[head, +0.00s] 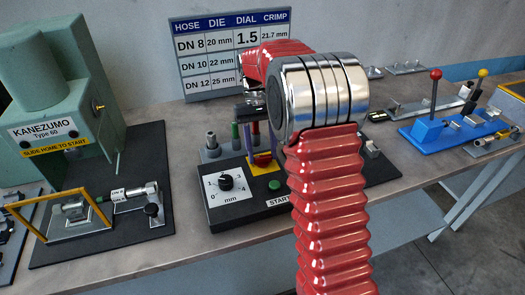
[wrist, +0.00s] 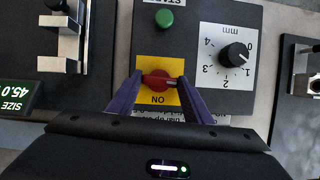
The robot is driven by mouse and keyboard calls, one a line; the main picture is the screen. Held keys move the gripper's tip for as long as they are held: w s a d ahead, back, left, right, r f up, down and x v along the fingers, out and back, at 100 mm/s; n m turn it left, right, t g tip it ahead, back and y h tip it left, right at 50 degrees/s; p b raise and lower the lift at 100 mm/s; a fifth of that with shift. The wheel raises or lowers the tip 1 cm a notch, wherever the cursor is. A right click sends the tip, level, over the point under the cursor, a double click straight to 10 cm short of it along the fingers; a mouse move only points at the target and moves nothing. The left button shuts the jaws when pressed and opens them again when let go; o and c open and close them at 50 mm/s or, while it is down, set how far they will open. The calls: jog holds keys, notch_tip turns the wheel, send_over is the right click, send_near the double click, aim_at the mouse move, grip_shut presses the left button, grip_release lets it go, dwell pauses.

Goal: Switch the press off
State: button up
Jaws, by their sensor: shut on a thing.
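The press's control box (head: 290,205) is black and stands on the bench in the middle of the head view. On it is a red rotary switch (wrist: 160,83) on a yellow plate (wrist: 147,67), with ON printed on the plate, upside down in the wrist view. The switch's bar lies crosswise there. My gripper (wrist: 160,78) has its purple fingers shut on the switch, one at each end of the bar. In the head view the fingers come down onto the switch (head: 263,160), partly behind my red arm.
Beside the switch are a green START button (wrist: 164,18) and a mm dial (wrist: 234,53). A green Kanezumo machine (head: 60,95) stands left, a blue fixture with levers (head: 440,130) right. A hose chart (head: 232,50) stands behind. My arm hides part of the box.

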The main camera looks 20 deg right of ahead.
jog(key=shift+w+n, duration=0.1)
jog(key=shift+n, duration=0.4)
jog(key=o, duration=1.1)
jog(key=shift+c, duration=0.2)
jog(key=v, duration=1.3)
jog(key=shift+a+r, duration=0.3)
jog(key=shift+r, duration=0.05)
jog(key=shift+w, duration=0.15)
